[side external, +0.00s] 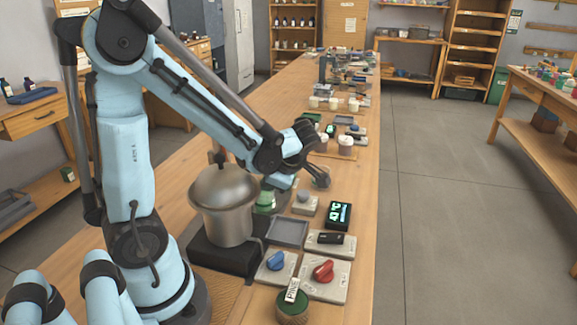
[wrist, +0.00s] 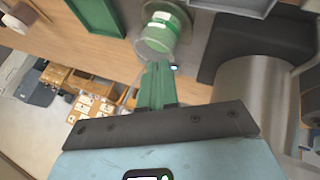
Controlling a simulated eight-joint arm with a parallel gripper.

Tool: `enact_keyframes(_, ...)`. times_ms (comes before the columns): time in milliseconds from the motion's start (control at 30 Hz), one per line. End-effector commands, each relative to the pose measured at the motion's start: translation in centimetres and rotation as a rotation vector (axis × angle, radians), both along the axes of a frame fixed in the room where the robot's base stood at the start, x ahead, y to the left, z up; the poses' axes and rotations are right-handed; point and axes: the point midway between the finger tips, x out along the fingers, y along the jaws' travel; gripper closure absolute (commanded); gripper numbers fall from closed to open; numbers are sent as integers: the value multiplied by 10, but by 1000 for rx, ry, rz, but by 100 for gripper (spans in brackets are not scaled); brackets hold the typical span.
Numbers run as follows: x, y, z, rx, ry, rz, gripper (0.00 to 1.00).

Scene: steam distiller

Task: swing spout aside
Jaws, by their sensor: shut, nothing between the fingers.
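The metal distiller pot (side external: 222,205) with its domed lid stands on a black base (side external: 222,257) in the side view. Its side (wrist: 250,90) shows at right in the wrist view. My gripper (wrist: 158,68) has its green fingers together with nothing between them, pointing at a clear jar with green and white bands (wrist: 163,32). This jar (side external: 265,200) is just right of the pot in the side view. I cannot clearly make out the spout; a small pale tip (wrist: 174,67) beside my fingertips may be part of it. I cannot tell whether they touch.
Near the pot are a grey tray (side external: 287,232), a blue knob (side external: 277,261), a red knob (side external: 323,271), a lit display (side external: 339,214) and a green-topped round container (side external: 292,305). White cups (side external: 346,143) and other items stand farther along the bench.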

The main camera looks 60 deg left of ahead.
Motion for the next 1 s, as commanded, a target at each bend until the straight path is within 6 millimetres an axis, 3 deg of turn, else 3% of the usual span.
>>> enact_keyframes(267, -2, 9, -12, 0, -1, 1, 100)
enact_keyframes(1000, 5, 14, -12, -1, 0, 65, 100)
